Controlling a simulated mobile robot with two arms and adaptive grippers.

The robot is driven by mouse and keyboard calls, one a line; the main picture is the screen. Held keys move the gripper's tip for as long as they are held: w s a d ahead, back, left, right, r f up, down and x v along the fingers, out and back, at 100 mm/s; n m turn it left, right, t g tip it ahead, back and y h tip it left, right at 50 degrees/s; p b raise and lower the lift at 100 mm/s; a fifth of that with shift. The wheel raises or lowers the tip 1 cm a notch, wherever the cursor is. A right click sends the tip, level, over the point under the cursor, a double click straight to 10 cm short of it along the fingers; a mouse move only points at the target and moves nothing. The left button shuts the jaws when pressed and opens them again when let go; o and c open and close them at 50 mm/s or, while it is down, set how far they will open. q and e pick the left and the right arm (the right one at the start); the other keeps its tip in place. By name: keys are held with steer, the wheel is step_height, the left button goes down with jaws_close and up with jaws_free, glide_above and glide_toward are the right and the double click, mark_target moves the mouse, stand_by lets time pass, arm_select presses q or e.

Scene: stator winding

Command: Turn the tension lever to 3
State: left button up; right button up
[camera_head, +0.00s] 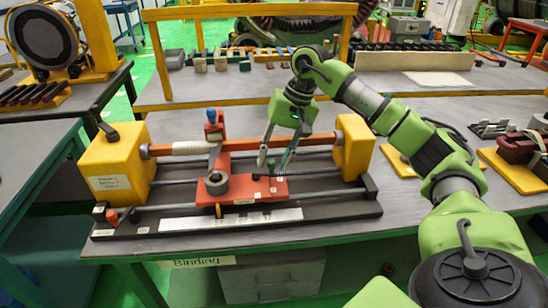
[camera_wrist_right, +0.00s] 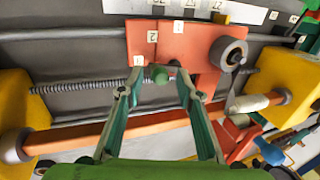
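The red carriage (camera_head: 236,190) sits on the rails of the winding bench. In the right wrist view its red plate (camera_wrist_right: 200,45) bears small white number labels, of which 1 (camera_wrist_right: 138,60) and 2 (camera_wrist_right: 152,37) can be read. A short green-knobbed lever (camera_wrist_right: 160,75), which looks like the tension lever, stands at the plate's edge near label 1. My right gripper (camera_head: 271,168) points down at the carriage's right end. In the right wrist view its fingers (camera_wrist_right: 156,88) are apart on either side of the knob, with gaps showing. My left gripper is out of view.
A copper-coloured bar (camera_head: 310,141) runs behind the carriage between two yellow end blocks (camera_head: 118,165) (camera_head: 353,147). A grey round knob (camera_head: 217,183) and a red upright with a blue top (camera_head: 212,115) stand left of my gripper. The table right of the bench is partly clear.

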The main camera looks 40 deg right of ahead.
steer(key=v, duration=1.2)
steer(key=shift+f, duration=0.1)
